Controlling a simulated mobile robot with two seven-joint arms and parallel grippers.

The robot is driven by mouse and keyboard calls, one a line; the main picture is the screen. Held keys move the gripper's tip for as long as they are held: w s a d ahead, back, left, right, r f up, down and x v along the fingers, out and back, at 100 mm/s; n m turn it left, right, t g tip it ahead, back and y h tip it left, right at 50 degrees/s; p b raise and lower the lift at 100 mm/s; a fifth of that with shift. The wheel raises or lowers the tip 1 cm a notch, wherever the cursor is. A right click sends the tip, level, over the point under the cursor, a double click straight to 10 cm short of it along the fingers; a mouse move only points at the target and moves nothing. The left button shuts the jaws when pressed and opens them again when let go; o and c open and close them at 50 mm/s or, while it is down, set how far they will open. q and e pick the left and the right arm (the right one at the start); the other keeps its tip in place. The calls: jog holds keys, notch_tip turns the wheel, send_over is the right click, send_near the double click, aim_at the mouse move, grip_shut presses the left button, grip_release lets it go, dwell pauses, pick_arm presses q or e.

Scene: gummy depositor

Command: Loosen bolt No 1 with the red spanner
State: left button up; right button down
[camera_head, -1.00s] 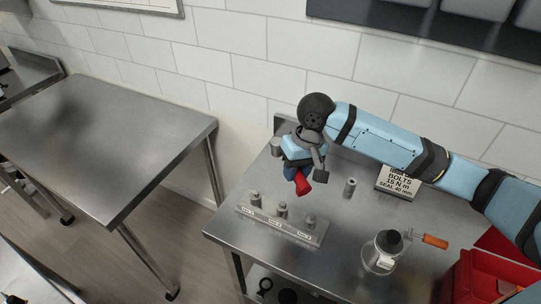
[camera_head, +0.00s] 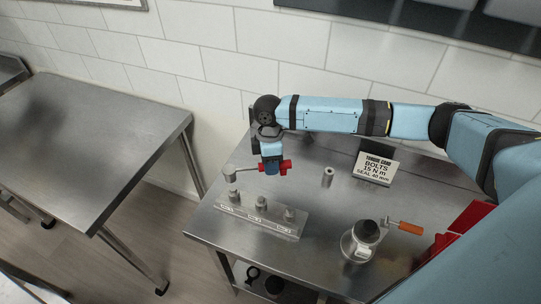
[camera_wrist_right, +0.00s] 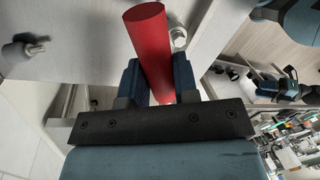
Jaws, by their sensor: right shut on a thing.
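The spanner's red handle (camera_head: 286,165) is held in my right gripper (camera_head: 272,168), whose fingers are shut on it. Its grey shank (camera_head: 246,169) points left, and its grey head (camera_head: 229,173) is right above bolt No 1 (camera_head: 234,196). I cannot tell whether head and bolt touch. Bolt No 1 is the leftmost of three bolts on a metal bar (camera_head: 282,226) with number labels. In the right wrist view, the red handle (camera_wrist_right: 150,40) lies between the two blue fingers (camera_wrist_right: 158,88).
A grey cylinder (camera_head: 328,177) stands behind the bar. A torque card (camera_head: 376,169) stands at the back. The table (camera_head: 330,255) is bare in front.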

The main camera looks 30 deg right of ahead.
pick_arm(q)
jog(key=shift+f, duration=0.1)
pick_arm(e)
jog(key=shift+r+p, duration=0.1)
jog(key=shift+p, duration=0.4)
jog(key=shift+f, duration=0.35)
jog(key=shift+w+x, duration=0.2)
jog(key=shift+x, duration=1)
pick_arm(q)
jog(key=shift+w+r, duration=0.3)
jog(key=shift+r, duration=0.05)
pick_arm(e)
jog(key=shift+w+d+f, duration=0.1)
jog(key=shift+d+f, duration=0.05)
jog(key=shift+f, duration=0.65)
pick_arm(q)
jog(key=shift+d, duration=0.1)
